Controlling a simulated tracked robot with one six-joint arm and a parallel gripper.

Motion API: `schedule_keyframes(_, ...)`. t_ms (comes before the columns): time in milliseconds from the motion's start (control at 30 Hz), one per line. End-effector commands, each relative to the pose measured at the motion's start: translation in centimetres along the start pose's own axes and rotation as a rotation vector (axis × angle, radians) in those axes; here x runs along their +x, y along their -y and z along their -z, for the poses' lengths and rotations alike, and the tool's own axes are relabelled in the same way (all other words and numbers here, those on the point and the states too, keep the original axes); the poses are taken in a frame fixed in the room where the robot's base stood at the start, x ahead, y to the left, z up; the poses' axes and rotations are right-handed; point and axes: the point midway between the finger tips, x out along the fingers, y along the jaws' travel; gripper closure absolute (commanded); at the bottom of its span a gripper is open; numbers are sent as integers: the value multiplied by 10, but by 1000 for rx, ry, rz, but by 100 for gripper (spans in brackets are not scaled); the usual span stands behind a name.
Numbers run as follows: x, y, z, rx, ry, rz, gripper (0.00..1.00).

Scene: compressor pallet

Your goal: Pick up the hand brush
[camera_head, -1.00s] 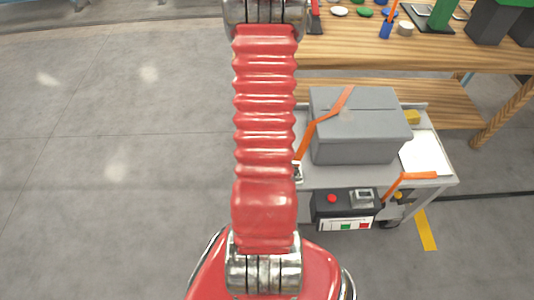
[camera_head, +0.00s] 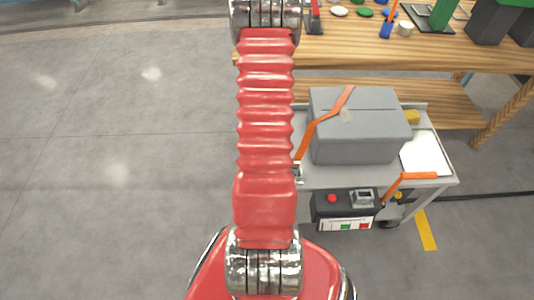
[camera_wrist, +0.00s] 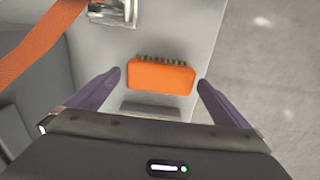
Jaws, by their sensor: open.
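The hand brush (camera_wrist: 161,77) shows in the wrist view as an orange block with a row of dark bristles along its upper edge. It lies on the light grey top of the cart (camera_wrist: 185,28). My gripper (camera_wrist: 159,80) is open, with one purple-grey finger on either side of the brush. I cannot tell whether the fingers touch it or how high they are above the top. In the head view my red arm hides the brush and my gripper.
A grey case (camera_head: 358,125) with an orange strap (camera_head: 304,141) stands on the cart; both also show left in the wrist view. A metal latch (camera_wrist: 112,12) is above the brush. A wooden workbench (camera_head: 340,48) stands behind. Open floor (camera_head: 110,160) is left.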

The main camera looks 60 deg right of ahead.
Motion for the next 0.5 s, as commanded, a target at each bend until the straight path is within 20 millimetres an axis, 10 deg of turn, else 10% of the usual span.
schedule_keyframes(500, 29, 0, 0, 0, 0, 0, 0)
